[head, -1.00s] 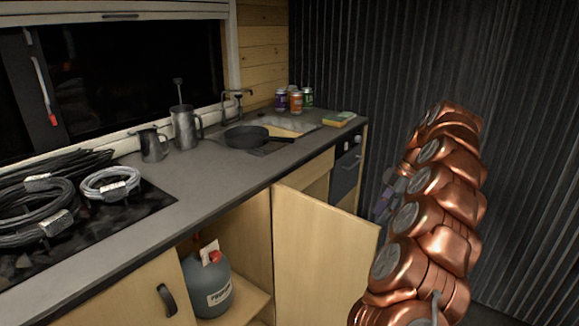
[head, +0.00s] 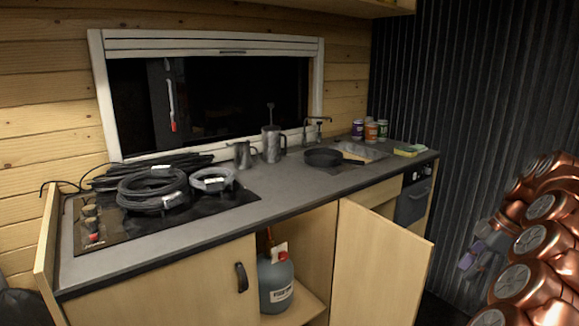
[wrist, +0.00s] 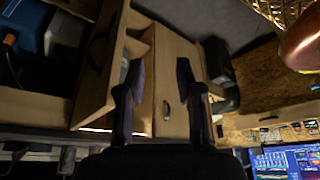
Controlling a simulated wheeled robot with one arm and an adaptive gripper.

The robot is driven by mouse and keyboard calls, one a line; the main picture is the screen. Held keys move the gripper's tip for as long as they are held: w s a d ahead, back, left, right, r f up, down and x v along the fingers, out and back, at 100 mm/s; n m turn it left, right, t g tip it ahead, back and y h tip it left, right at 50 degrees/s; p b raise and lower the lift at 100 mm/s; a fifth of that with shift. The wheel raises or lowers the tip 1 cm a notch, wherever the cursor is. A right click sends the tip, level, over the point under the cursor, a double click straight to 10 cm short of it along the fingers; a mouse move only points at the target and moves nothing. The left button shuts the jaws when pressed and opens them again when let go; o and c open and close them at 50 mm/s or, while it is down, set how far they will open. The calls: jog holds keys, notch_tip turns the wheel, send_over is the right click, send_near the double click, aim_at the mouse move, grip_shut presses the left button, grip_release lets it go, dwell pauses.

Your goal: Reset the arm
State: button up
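My arm, copper-coloured, is folded at the right edge of the head view. My gripper (wrist: 160,85) shows in the wrist view with its two dark fingers apart and nothing visible between them. In the head view the gripper end (head: 484,248) is partly hidden behind my arm links, in front of the dark corrugated wall. It is to the right of the kitchen counter and apart from it.
The counter (head: 235,198) carries cable coils (head: 150,188), metal jugs (head: 272,143) and a pan (head: 322,157).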

jog(key=a+r+m+g, duration=0.1)
jog(key=a+r, duration=0.2)
jog(key=a, duration=1)
jog(key=s+a+r+m+g, duration=0.1)
jog(key=s+a+m, duration=0.2)
jog(key=s+a, duration=0.75)
jog(key=s+a+f+m+g+h, duration=0.1)
jog(key=s+f+m, duration=0.25)
jog(key=s, duration=0.55)
jog(key=s+a+f+m+h, duration=0.1)
jog(key=s+f+m+h, duration=0.2)
jog(key=s, duration=0.6)
jog(key=s+a+f+m+g, duration=0.1)
jog(key=s+f+m, duration=0.3)
jog(key=s, duration=0.5)
notch_tip(320, 180, up, 17)
jog(key=w+t+p, duration=0.1)
jog(key=p, duration=1.4)
jog(key=shift+w+r+p, duration=0.2)
jog(key=shift+w+p, duration=0.2)
jog(key=shift+m, duration=0.25)
